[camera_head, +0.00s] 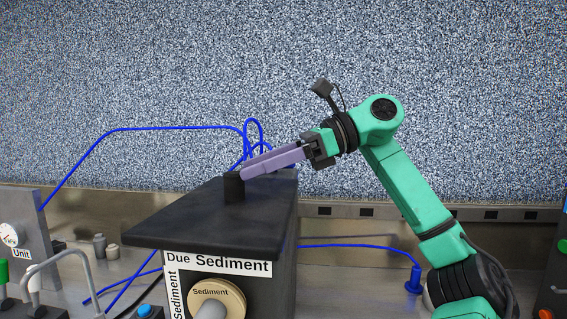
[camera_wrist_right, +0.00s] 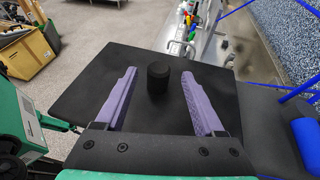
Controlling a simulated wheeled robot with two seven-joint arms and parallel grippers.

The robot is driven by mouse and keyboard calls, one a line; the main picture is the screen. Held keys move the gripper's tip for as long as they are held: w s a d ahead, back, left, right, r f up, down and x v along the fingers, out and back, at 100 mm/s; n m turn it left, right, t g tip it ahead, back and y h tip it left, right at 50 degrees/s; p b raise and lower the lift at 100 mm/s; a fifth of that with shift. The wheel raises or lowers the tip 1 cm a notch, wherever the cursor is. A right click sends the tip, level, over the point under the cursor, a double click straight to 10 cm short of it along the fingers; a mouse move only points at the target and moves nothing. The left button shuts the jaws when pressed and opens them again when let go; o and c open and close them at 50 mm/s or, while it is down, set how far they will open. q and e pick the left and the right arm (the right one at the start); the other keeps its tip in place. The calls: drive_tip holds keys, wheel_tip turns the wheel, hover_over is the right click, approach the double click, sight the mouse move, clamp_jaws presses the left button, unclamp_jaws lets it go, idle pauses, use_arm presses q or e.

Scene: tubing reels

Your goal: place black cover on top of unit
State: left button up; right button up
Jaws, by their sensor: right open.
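The black cover (camera_head: 195,218) lies on top of the unit (camera_head: 270,295), whose front reads "Due Sediment". The cover is a flat plate with an upright round knob (camera_head: 233,187). It looks flat, with its front edge overhanging the unit's front. My right gripper (camera_head: 243,172) is at the knob, its purple fingers low over the cover. In the right wrist view the cover (camera_wrist_right: 110,75) fills the middle, and the knob (camera_wrist_right: 158,78) stands between the open fingers, with gaps on both sides. My left gripper is in neither view.
Blue tubing (camera_head: 150,128) loops behind the unit and runs along the bench to the right. A blue fitting (camera_head: 413,280) is on the bench at right. Open air lies above the cover.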

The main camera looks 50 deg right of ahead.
drive_tip(key=v, duration=0.7)
drive_tip(key=shift+s+d+r, duration=0.15)
drive_tip(key=shift+s+d, duration=0.05)
drive_tip(key=shift+s, duration=0.15)
